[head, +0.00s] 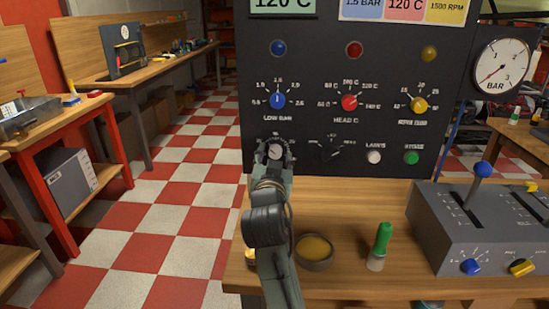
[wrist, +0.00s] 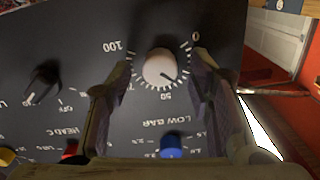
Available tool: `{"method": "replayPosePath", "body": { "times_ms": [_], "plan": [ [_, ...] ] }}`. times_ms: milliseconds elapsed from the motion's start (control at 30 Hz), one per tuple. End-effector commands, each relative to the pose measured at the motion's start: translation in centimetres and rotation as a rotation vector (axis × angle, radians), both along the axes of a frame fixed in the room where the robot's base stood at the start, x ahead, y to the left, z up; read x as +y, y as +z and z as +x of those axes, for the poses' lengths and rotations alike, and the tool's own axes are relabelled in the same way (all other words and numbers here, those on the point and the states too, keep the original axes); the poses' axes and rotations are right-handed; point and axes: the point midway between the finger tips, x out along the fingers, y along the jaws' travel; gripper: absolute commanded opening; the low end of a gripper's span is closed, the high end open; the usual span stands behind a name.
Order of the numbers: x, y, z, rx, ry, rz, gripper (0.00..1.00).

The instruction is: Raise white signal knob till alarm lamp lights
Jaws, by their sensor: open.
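The white signal knob (wrist: 160,68) sits on the dark panel (wrist: 45,50), with a scale from 0 to 100 around it. Its dark pointer line lies between 0 and 50 in the wrist view, which shows the panel upside down. My gripper (wrist: 160,75) is open, with one finger on each side of the knob; I cannot tell whether either touches it. In the head view my gripper (head: 274,146) partly covers the knob (head: 275,153). Blue (head: 278,48), red (head: 354,49) and yellow (head: 429,54) lamps sit above; none looks brightly lit. I cannot tell which is the alarm lamp.
Blue (head: 278,100), red (head: 349,103) and yellow (head: 419,105) knobs sit above the white one. A black knob (head: 331,154) is close to its right. A bowl (head: 314,252), a green-topped bottle (head: 381,245) and a grey lever box (head: 480,225) stand on the bench.

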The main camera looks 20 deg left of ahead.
Motion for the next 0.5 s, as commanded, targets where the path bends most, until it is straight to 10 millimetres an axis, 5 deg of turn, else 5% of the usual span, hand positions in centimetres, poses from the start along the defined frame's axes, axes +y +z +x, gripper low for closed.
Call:
{"method": "replayPosePath", "body": {
  "times_ms": [267, 500],
  "plan": [
    [0.0, 0.0, -0.2, 0.000, 0.000, 0.000, 0.48],
    [-0.9, 0.0, -3.3, -0.001, 0.002, 0.001, 0.48]
  ]
}}
